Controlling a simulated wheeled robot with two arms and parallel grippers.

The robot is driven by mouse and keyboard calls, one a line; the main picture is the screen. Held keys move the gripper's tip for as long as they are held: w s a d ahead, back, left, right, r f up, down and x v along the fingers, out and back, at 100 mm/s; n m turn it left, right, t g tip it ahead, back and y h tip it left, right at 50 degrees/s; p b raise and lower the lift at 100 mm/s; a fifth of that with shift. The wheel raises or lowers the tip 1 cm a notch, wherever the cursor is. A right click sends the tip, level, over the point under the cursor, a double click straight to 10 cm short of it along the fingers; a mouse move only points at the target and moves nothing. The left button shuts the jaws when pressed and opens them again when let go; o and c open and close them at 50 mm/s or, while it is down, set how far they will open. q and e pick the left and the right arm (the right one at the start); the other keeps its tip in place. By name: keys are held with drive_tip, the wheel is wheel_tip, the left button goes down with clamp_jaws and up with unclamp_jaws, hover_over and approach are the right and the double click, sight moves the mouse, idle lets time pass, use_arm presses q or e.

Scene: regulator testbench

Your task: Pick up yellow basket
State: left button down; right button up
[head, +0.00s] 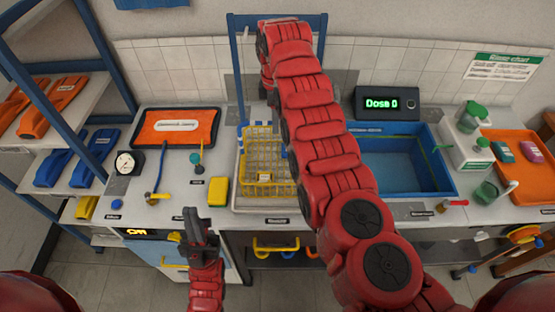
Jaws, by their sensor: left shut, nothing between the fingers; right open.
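The yellow wire basket (262,158) stands on the counter left of the middle, on a pale tray or drainer (237,190). Its right side is hidden behind my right arm. My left gripper (196,222) is shut and empty, low in front of the counter, to the left of and nearer than the basket. My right arm reaches up across the middle, over the right part of the basket. Its far end is near the blue frame at the back, and my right gripper cannot be made out behind the arm.
A blue sink (398,165) lies right of the basket, with a display (388,104) behind it. A yellow sponge-like block (218,191), a gauge (129,163) and an orange tray (176,127) are on the left counter. A blue shelf rack stands far left; green-topped bottles stand right.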

drive_tip(key=f+p, duration=0.2)
drive_tip(key=f, duration=0.1)
drive_tip(key=f+p, duration=0.1)
drive_tip(key=f, duration=0.1)
drive_tip(key=shift+d, duration=0.25)
clamp_jaws()
drive_tip(key=shift+w+r, duration=0.1)
drive_tip(key=shift+r, duration=0.05)
idle(0.9)
